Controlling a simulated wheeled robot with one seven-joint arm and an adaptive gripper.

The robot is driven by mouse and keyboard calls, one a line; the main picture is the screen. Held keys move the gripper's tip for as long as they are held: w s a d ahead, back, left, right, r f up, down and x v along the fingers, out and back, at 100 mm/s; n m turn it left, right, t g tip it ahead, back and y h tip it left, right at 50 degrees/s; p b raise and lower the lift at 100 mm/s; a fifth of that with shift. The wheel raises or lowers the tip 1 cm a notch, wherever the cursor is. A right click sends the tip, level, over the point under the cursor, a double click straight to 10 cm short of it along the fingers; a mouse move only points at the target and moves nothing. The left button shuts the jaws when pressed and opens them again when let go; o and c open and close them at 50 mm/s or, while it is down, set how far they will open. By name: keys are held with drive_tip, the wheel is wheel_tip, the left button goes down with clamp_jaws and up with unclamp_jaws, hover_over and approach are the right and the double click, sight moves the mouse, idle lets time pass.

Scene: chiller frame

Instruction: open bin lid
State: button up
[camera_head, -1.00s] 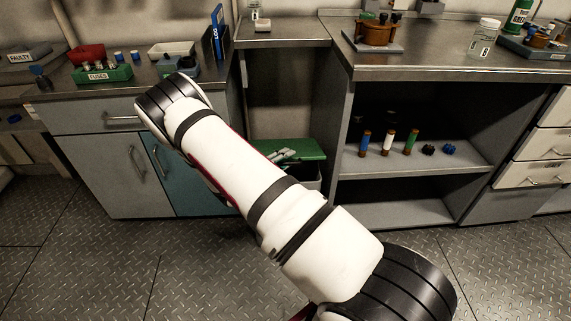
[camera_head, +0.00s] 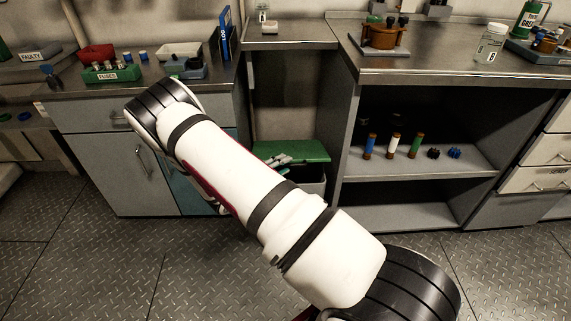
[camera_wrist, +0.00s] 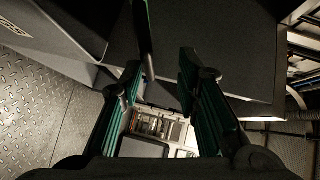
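The bin (camera_head: 312,184) stands in the gap between the cabinets in the head view. Its green lid (camera_head: 308,150) lies over the top and looks closed. Part of my gripper (camera_head: 277,160) shows at the lid's left side, mostly hidden behind my white arm. In the wrist view my gripper (camera_wrist: 159,68) has its two green-lined fingers apart. A thin dark green edge (camera_wrist: 144,38), perhaps the lid's, stands between the fingertips, close to the left one. I cannot tell whether they touch. A dark grey panel with partly cut-off lettering (camera_wrist: 50,22) fills the upper left.
A cabinet with a blue door (camera_head: 190,182) is left of the bin. Open shelves (camera_head: 420,165) with several coloured cylinders are on the right. A metal worktop (camera_head: 290,33) lies above the gap. The metal floor (camera_head: 110,265) in front is clear.

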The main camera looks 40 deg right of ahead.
drive_tip(key=p+v, duration=0.1)
drive_tip(key=v, duration=1)
drive_tip(key=shift+a, duration=0.4)
idle(0.5)
drive_tip(key=shift+s+f, duration=0.1)
drive_tip(key=shift+f, duration=0.05)
idle(0.4)
